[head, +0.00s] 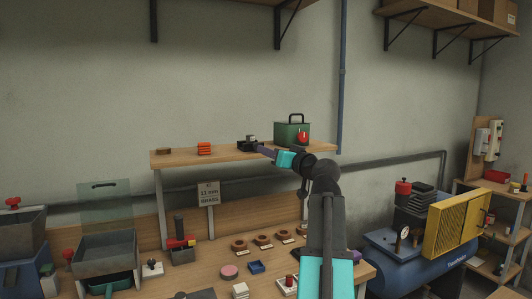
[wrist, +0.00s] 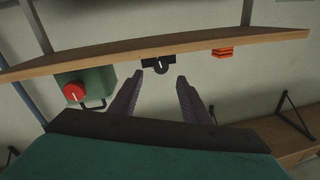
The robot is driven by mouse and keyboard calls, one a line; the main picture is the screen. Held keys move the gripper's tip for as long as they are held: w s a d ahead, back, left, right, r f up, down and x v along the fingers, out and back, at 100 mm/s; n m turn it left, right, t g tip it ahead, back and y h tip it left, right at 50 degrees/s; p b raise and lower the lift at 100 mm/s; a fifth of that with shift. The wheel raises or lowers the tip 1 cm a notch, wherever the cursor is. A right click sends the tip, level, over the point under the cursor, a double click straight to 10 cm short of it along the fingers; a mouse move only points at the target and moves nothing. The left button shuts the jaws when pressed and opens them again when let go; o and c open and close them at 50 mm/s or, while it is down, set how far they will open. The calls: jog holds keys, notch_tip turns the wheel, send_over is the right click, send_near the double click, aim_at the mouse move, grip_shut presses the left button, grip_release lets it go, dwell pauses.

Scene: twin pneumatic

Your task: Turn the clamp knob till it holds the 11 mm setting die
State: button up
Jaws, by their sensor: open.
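A small black block (head: 247,145), which looks like the clamp, stands on the raised shelf. Its round dark knob (wrist: 161,67) shows a pale pointer line in the wrist view. My gripper (head: 262,151) is in front of the shelf, close to the block. In the wrist view my gripper (wrist: 160,80) is open, its two dark fingers spread to either side below the knob, with nothing visible between them. Whether they touch the knob is unclear. I cannot make out the setting die in the clamp. A sign (head: 208,194) appears to read 11 mm brass.
On the shelf (head: 180,156) a green box (head: 285,133) with a red knob (wrist: 74,92) stands right of the block, and an orange stack (head: 204,148) stands left. Several brown rings (head: 262,237) lie on the bench below. The wrist picture is upside down.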

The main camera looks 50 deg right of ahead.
jog(key=v, duration=0.7)
jog(key=shift+b, duration=0.35)
